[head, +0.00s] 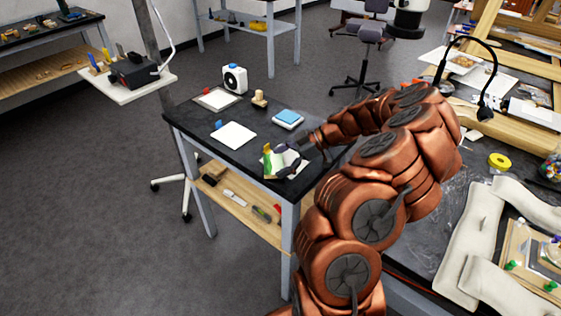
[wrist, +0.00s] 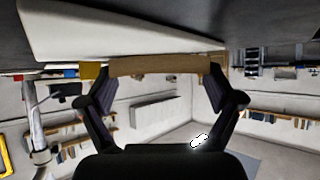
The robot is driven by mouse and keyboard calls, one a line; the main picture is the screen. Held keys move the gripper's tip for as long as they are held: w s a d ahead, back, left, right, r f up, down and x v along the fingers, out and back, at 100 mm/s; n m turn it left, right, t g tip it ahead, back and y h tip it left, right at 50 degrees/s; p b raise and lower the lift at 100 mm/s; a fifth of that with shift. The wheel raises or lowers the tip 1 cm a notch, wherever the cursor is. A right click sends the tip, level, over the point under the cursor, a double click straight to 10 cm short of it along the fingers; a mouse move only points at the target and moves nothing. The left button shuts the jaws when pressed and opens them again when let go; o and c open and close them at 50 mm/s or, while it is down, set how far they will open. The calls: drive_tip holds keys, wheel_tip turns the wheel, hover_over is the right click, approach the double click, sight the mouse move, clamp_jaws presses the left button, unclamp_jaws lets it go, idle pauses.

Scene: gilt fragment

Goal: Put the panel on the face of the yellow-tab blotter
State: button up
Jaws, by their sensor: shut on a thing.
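My gripper (head: 287,160) is at the front right of the black-topped table and is shut on the panel. In the wrist view my gripper (wrist: 160,80) has its two dark fingers at the ends of the panel (wrist: 160,66), which shows as a tan, edge-on strip. In the head view the panel (head: 269,169) looks green and is partly covered by the fingers. The yellow-tab blotter (head: 298,157) is a white sheet under the gripper; its yellow tab (wrist: 92,70) shows beside the panel. I cannot tell whether the panel touches the blotter.
A blue-tab blotter (head: 233,135) and a red-tab blotter (head: 216,99) lie to the left. A blue-topped white pad (head: 288,119), a wooden-knobbed thing (head: 260,99) and a white device (head: 235,79) stand behind. A lower shelf (head: 238,207) holds tools.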

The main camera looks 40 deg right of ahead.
sight(288, 162)
drive_tip(key=shift+c, duration=1.1)
drive_tip(key=shift+d, duration=0.1)
drive_tip(key=b, duration=0.1)
drive_tip(key=d+b, duration=0.1)
drive_tip(key=shift+w+d+f+b, duration=0.1)
drive_tip(key=shift+d+f+b, duration=0.15)
drive_tip(key=shift+b, duration=0.1)
drive_tip(key=shift+d+b, duration=0.55)
drive_tip(key=shift+b, duration=0.15)
drive_tip(key=shift+d+r, duration=0.2)
drive_tip(key=shift+d, duration=0.1)
drive_tip(key=o, duration=0.8)
drive_tip(key=shift+o, duration=0.2)
